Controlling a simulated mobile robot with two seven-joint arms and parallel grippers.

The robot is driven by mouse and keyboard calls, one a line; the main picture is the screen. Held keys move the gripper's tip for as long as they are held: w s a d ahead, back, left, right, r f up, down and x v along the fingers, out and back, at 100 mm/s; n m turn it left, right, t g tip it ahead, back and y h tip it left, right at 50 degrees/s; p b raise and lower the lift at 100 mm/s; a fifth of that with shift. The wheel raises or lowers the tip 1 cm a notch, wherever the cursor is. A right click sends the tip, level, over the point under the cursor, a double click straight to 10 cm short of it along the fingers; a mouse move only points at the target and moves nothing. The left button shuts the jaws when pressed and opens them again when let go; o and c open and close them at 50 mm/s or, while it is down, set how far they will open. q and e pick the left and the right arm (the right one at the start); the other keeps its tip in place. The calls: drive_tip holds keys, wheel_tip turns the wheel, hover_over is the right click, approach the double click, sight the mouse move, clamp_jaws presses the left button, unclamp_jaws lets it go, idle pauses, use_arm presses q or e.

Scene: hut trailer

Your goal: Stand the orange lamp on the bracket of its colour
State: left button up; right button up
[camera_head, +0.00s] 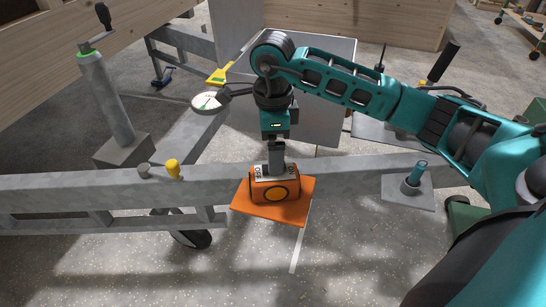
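The orange lamp (275,190) is a boxy block with a round dark-ringed lens on its front and a white OFF/ON label on top. It is upright over the orange bracket (297,215), a flat plate at the front of the grey beam. I cannot tell whether its base touches the plate. My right gripper (276,167) comes down from above, and its fingers meet the lamp's top; they look shut on it. The contact is partly hidden. My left gripper is not in view.
A grey trailer beam (75,187) crosses the view, with a yellow peg (173,168) on it. A post with a crank (107,95) stands left. A white dial (207,102) and yellow plate (221,74) are behind. A teal peg (417,173) stands right.

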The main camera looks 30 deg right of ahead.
drive_tip(key=shift+a+r, duration=0.1)
drive_tip(key=shift+r, duration=0.7)
drive_tip(key=s+a+m+g+y, duration=0.1)
drive_tip(key=s+a+y, duration=0.25)
drive_tip(key=a, duration=0.35)
drive_tip(key=s+a+m+y, duration=0.1)
drive_tip(key=s+a+y, duration=0.1)
drive_tip(key=a+y, duration=0.45)
drive_tip(key=s+a+m+g+y, duration=0.1)
drive_tip(key=s+a+y, duration=0.15)
drive_tip(key=a, duration=0.65)
drive_tip(key=w+a+r+m+t+y, duration=0.1)
drive_tip(key=w+r+m+t+y, duration=0.2)
drive_tip(key=r+m+t+y, duration=0.65)
drive_tip(key=w+d+f+m+t+h, duration=0.1)
drive_tip(key=d+f+m+t+h, duration=0.45)
drive_tip(key=m, duration=0.65)
drive_tip(key=w+d+f+m+t+h, duration=0.2)
drive_tip(key=d+f+m+t+h, duration=0.15)
drive_tip(key=f+m+h, duration=0.7)
drive_tip(key=s+d+f+m+g+h, duration=0.3)
drive_tip(key=s+f+m+g, duration=0.2)
drive_tip(key=s+f+m, duration=0.4)
drive_tip(key=shift+s+f+m+g, duration=0.4)
drive_tip(key=shift+f+m, duration=0.3)
drive_tip(key=shift+m, duration=0.2)
